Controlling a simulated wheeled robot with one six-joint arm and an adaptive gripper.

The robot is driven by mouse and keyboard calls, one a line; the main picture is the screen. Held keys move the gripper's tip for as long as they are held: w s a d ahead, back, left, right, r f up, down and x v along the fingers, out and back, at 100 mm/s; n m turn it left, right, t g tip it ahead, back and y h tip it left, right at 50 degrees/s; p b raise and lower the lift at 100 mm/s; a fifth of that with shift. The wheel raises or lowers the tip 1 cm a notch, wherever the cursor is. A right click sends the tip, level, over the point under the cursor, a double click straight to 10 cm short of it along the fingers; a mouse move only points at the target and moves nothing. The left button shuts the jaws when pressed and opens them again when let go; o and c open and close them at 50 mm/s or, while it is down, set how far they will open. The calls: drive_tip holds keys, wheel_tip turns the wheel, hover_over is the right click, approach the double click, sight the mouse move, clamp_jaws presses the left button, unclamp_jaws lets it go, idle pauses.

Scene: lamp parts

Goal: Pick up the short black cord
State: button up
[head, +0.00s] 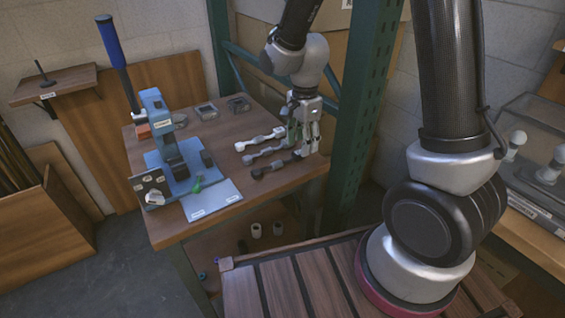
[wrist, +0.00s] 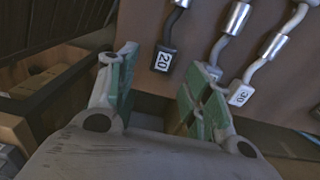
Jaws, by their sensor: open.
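The short black cord (head: 274,168) lies on the wooden table, nearest the front of three cords side by side. In the wrist view its black end, labelled 20 (wrist: 162,59), shows beyond and between my fingertips, with no finger touching it. A grey cord (head: 268,152) and a white cord (head: 259,140) lie behind it. In the wrist view, the grey cord (wrist: 219,48) and the white cord's end, labelled 30 (wrist: 240,93), are to its right. My gripper (head: 303,143) is open and empty at the cords' right ends. Its green-padded fingers (wrist: 163,66) are spread apart.
A blue press (head: 165,130) with a long lever stands on the table's left half. A white-labelled blue plate (head: 211,199) lies in front. A green rack post (head: 361,100) rises close right of my gripper. The table's front right corner (head: 300,180) is clear.

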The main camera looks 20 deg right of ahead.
sight(295, 155)
wheel_tip(295, 155, down, 3)
drive_tip(key=shift+a+f, duration=0.1)
drive_tip(key=shift+f, duration=0.05)
drive_tip(key=c, duration=1.1)
